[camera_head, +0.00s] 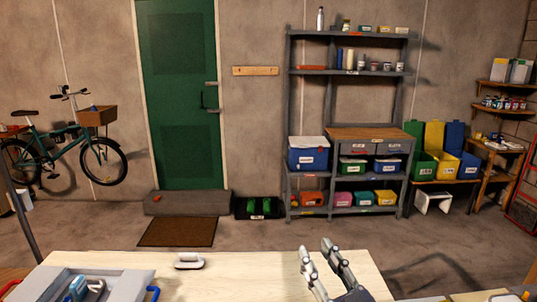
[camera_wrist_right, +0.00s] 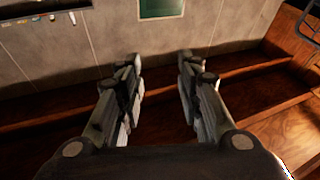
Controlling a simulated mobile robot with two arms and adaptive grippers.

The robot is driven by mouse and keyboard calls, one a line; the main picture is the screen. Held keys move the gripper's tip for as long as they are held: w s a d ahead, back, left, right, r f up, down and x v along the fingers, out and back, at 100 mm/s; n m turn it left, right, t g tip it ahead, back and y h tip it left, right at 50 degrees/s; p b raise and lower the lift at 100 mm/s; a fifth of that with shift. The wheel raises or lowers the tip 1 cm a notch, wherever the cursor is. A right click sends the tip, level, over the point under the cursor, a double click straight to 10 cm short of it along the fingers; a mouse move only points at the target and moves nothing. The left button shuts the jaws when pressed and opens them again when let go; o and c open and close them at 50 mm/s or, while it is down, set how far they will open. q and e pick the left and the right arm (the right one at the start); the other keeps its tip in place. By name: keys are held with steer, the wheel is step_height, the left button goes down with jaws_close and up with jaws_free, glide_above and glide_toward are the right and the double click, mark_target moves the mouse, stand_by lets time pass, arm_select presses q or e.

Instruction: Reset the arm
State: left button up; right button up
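My right gripper (camera_head: 322,252) shows in the head view at the bottom, over the right part of the pale wooden table (camera_head: 245,275). Its two fingers point up and away, with a gap between them. In the right wrist view the same gripper (camera_wrist_right: 160,70) has its fingers apart with nothing between them. Behind the fingers are a grey wall and reddish-brown wooden boards (camera_wrist_right: 40,118). My left gripper does not show in either view.
A grey tray (camera_head: 130,283) with tools stands at the table's left. A white-handled item (camera_head: 189,261) lies near the table's far edge. Beyond are a shelf unit (camera_head: 345,130), a green door (camera_head: 180,90), a dark mat (camera_head: 178,232) and a bicycle (camera_head: 65,150). The table's middle is clear.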

steer(key=s+d+f+m+g+h, duration=0.3)
steer(key=s+d+f+h, duration=0.15)
steer(key=f, duration=0.45)
steer(key=s+d+f+m+g+h, duration=0.35)
steer(key=d+f+h, duration=0.2)
steer(key=f, duration=0.45)
steer(key=s+f+n+g+y, duration=0.1)
steer(key=s+f+g, duration=0.45)
steer(key=s, duration=0.45)
steer(key=s+f+n+g+y, duration=0.15)
steer(key=s+f+g, duration=0.35)
steer(key=s, duration=0.5)
step_height(320, 180, down, 29)
steer(key=s+b, duration=0.2)
steer(key=s+d+f+g, duration=0.1)
steer(key=s+d+f, duration=0.2)
steer(key=s+f, duration=1.3)
steer(key=shift+s+d+f+n+g+h+b, duration=0.2)
steer(key=shift+s+f+n+g+h+b, duration=0.1)
steer(key=shift+f+h+b, duration=0.15)
